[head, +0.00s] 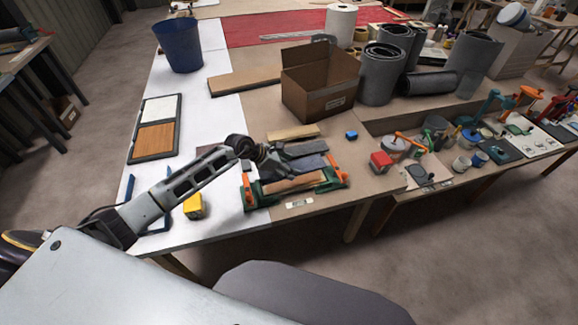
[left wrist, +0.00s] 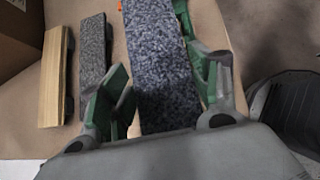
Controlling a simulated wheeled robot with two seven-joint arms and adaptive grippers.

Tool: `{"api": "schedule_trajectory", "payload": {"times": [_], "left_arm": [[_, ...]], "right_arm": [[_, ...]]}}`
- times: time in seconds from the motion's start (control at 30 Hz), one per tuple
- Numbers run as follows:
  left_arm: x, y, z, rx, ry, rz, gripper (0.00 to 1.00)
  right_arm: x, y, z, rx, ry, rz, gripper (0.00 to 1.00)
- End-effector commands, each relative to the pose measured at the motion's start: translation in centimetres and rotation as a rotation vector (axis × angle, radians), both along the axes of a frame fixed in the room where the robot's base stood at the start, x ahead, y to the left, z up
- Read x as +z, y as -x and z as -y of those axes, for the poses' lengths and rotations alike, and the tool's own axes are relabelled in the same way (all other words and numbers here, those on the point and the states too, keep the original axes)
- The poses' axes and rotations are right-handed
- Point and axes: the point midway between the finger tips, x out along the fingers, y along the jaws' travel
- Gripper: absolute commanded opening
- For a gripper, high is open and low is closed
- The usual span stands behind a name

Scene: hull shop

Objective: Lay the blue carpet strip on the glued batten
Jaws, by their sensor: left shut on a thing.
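The blue carpet strip (head: 305,163) is a speckled dark blue-grey length at the far end of my left arm. My left gripper (head: 283,165) is shut on it near one end. In the left wrist view the strip (left wrist: 160,70) runs away between the two green-padded fingers (left wrist: 160,90). A brown batten (head: 293,183) lies in a green jig (head: 258,200) with orange clamps, just in front of the strip. Whether glue is on it cannot be told. The strip looks close above the table beside the batten; the exact gap is unclear. My right gripper is out of view.
A grey strip (head: 306,148) and a pale wood batten (head: 292,132) lie behind. A cardboard box (head: 318,85) and grey carpet rolls (head: 380,75) stand further back. A yellow tool (head: 193,206) is left of the jig. A red block (head: 381,161) is at right.

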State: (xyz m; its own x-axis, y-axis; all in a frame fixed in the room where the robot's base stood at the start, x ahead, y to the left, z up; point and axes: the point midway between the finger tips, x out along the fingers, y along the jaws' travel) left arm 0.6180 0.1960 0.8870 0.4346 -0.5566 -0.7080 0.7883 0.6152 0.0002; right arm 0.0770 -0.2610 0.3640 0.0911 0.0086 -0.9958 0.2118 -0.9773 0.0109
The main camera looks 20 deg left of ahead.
Motion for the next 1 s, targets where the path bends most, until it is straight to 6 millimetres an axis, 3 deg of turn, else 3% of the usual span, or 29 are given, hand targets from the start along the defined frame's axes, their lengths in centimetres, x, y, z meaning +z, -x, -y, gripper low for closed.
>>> {"api": "schedule_trajectory", "payload": {"times": [0.33, 1.0], "left_arm": [[0.07, 0.06, 0.1, -0.041, 0.001, 0.001, 0.38], [-0.01, 0.09, 0.11, -0.069, 0.0, 0.001, 0.38]], "right_arm": [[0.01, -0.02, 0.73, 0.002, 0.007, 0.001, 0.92], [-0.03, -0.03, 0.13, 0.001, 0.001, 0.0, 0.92]]}}
